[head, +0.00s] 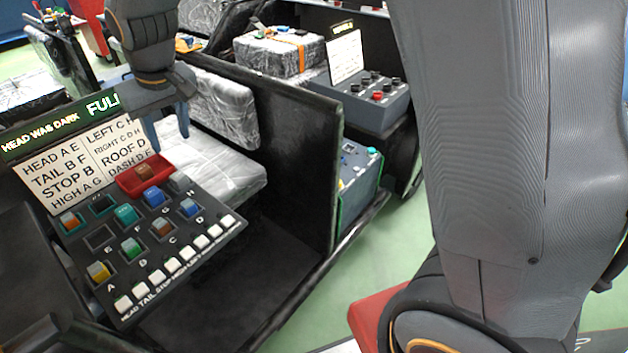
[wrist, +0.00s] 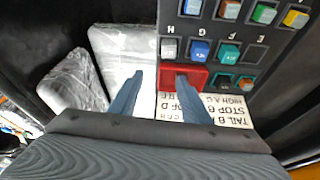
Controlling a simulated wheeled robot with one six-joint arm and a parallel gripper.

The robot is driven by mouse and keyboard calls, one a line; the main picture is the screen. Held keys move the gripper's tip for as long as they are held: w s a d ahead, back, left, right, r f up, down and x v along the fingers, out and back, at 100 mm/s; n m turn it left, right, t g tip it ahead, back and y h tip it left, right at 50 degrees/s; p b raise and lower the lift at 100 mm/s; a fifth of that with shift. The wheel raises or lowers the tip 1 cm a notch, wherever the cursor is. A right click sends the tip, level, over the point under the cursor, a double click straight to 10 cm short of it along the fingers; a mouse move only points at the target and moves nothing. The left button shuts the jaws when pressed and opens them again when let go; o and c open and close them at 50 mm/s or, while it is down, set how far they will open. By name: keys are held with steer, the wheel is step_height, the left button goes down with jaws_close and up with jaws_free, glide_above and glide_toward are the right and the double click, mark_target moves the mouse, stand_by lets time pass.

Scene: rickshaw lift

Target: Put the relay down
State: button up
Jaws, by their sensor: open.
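My gripper (head: 167,132) is open, its two blue fingers apart with nothing seen between them. It is above the far side of the dark control panel (head: 215,240), close to the red tray (head: 128,188). A brown-topped relay (head: 143,171) sits in the tray. In the wrist view one finger overlaps the red tray (wrist: 194,72) and partly hides its contents; the other finger is over the pale seat. Several coloured relays, such as the blue one (head: 155,197), stand in panel sockets.
A label board (head: 85,165) with a lit "HEAD WAS DARK" display stands behind the panel. White switches (head: 170,270) line its front. A wrapped pale seat (head: 215,165) and a black side wall (head: 290,150) lie to the right. Green floor (head: 315,310) shows beyond.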

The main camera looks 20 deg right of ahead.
steer(key=s+d+f+m+g+h, duration=0.1)
steer(key=s+d+f, duration=0.3)
steer(key=s+d, duration=0.6)
steer(key=s+d+f+m+g, duration=0.1)
steer(key=s+d+f+m, duration=0.2)
steer(key=s+d, duration=0.6)
steer(key=d+m, duration=0.1)
steer(key=d, duration=0.8)
steer(key=shift+s+d+f+g+h, duration=0.15)
steer(key=shift+s+f+g+h, duration=0.2)
steer(key=shift+s+g+h, duration=0.05)
